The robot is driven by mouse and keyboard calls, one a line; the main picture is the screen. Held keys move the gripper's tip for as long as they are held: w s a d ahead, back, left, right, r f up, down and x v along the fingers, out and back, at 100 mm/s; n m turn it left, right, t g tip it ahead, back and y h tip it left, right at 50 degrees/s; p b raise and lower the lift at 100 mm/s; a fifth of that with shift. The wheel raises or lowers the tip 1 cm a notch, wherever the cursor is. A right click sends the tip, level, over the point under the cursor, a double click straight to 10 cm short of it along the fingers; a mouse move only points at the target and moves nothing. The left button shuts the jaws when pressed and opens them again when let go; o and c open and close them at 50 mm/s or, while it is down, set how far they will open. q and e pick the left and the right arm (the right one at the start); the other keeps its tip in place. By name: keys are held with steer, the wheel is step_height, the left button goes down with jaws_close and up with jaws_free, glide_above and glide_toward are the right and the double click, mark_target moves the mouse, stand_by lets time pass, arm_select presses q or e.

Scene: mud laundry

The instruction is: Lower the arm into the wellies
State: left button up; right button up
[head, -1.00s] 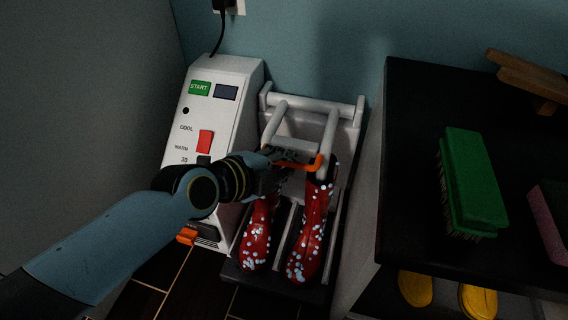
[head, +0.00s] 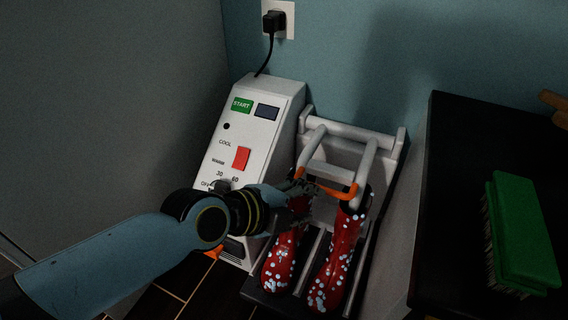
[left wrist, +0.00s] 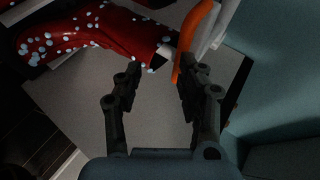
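The red wellies with white spots (head: 337,262) stand side by side on the boot dryer (head: 373,262). They also show at the top left of the left wrist view (left wrist: 85,32). The dryer's pale U-shaped tube arm (head: 311,147) is raised over them, with an orange bar (head: 335,191) across it by the boot tops. My left gripper (head: 303,194) is at the left end of that bar. In the left wrist view, my left gripper (left wrist: 158,82) has its fingers apart with nothing between them, and the orange bar (left wrist: 196,38) is just beyond the right finger. My right gripper is out of view.
The white control box (head: 258,130) with a START label and red switch stands left of the dryer, close to my left arm. A black-topped bench (head: 458,200) with a green brush (head: 522,230) borders the right. A plug (head: 273,22) sits in the wall.

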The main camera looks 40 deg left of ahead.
arm_select(q)
steer(key=v, duration=0.8)
steer(key=shift+s+r, duration=0.15)
steer(key=shift+r, duration=0.15)
steer(key=shift+a+r, duration=0.1)
